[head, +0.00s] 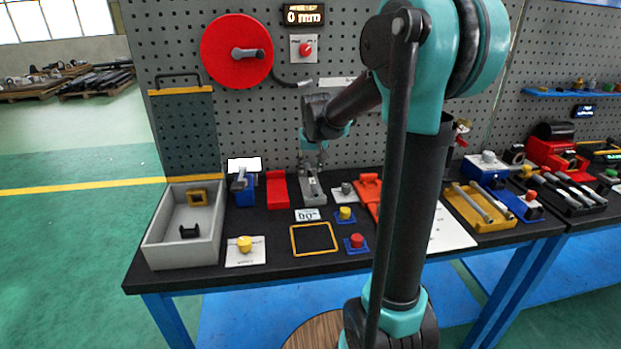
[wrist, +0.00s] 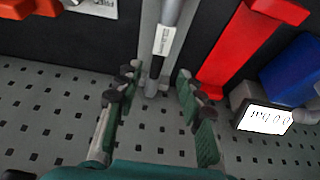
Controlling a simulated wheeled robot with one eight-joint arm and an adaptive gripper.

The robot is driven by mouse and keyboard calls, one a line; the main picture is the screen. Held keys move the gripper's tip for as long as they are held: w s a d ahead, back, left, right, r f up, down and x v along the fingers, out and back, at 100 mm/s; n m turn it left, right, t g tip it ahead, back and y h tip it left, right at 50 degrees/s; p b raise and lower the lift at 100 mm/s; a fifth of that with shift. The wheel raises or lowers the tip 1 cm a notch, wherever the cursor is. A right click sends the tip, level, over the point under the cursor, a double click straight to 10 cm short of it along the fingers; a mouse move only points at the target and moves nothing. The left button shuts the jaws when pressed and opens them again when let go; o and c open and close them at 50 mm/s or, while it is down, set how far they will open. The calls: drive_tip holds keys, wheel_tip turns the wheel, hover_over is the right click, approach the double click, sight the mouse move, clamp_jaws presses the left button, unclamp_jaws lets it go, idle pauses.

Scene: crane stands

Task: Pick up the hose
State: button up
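A short dark hose (head: 289,83) with a grey end curves out beside the red reel (head: 218,62) on the pegboard in the head view. The reel has a grey crank handle. My gripper (head: 313,163) is low at the back of the bench, below and apart from this hose. In the wrist view my gripper (wrist: 157,82) has its fingers spread. A grey tube with a white label (wrist: 168,38) lies on a grey stand (wrist: 147,20), its end between the fingertips. I cannot tell if the fingers touch it. The hose does not show in the wrist view.
A red block (wrist: 235,50) and a blue device with a white display (wrist: 265,118) are close beside the fingers. A grey tray (head: 153,245), a yellow frame (head: 293,240) and several buttons stand on the bench. The pegboard (head: 350,60) rises behind.

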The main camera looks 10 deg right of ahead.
sight(311, 175)
drive_tip(key=shift+x, duration=2.15)
drive_tip(key=shift+d, duration=0.2)
clamp_jaws()
